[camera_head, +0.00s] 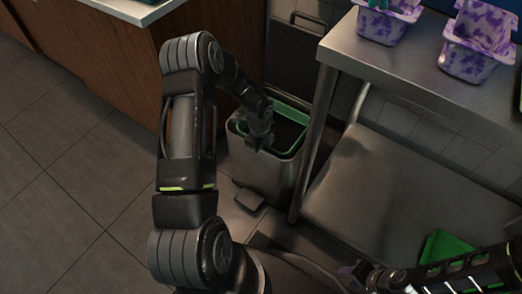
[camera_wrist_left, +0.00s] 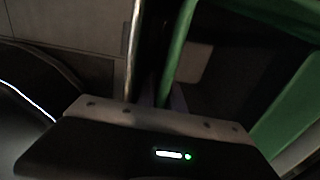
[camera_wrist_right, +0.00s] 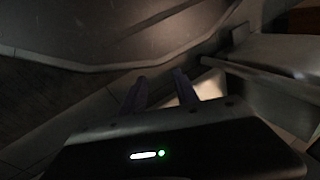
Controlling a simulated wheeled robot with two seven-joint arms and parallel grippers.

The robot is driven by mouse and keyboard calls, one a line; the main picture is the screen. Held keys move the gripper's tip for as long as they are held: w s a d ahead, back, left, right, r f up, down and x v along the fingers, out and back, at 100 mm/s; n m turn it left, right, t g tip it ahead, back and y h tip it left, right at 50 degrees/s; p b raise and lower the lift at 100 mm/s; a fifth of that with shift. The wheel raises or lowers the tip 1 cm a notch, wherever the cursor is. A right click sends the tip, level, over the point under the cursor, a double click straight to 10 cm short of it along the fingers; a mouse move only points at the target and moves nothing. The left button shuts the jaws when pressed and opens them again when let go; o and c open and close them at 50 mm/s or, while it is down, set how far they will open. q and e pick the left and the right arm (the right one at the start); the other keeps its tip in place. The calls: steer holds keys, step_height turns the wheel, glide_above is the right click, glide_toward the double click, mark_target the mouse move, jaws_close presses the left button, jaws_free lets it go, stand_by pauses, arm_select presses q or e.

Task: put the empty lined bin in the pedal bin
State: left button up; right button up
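The steel pedal bin (camera_head: 255,172) stands on the floor beside the metal table, its dark lid (camera_head: 293,58) raised behind it. The bin with a green rim (camera_head: 298,147) and a dark inside sits within its opening; the green rim also shows in the left wrist view (camera_wrist_left: 178,50). My left gripper (camera_head: 262,141) reaches down at the near left side of the rim. Its fingers are at the green edge, dark and partly hidden, so I cannot tell whether they grip it. My right gripper (camera_wrist_right: 160,92) is open and empty, low at the front.
The metal table (camera_head: 345,60) with purple-patterned tubs (camera_head: 478,50) stands right of the pedal bin, above a lower shelf (camera_head: 385,190). A green item (camera_head: 445,245) lies at the lower right. A wooden cabinet (camera_head: 110,60) stands left. The tiled floor (camera_head: 60,190) at left is clear.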

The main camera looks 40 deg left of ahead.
arm_select(q)
steer(key=r+p, duration=0.1)
steer(key=r, duration=0.3)
steer(key=r+p, duration=0.1)
steer(key=r, duration=0.3)
steer(key=r+p, duration=0.2)
steer(key=r, duration=0.2)
steer(key=shift+s, duration=0.25)
steer(key=shift+r, duration=0.6)
stand_by(0.6)
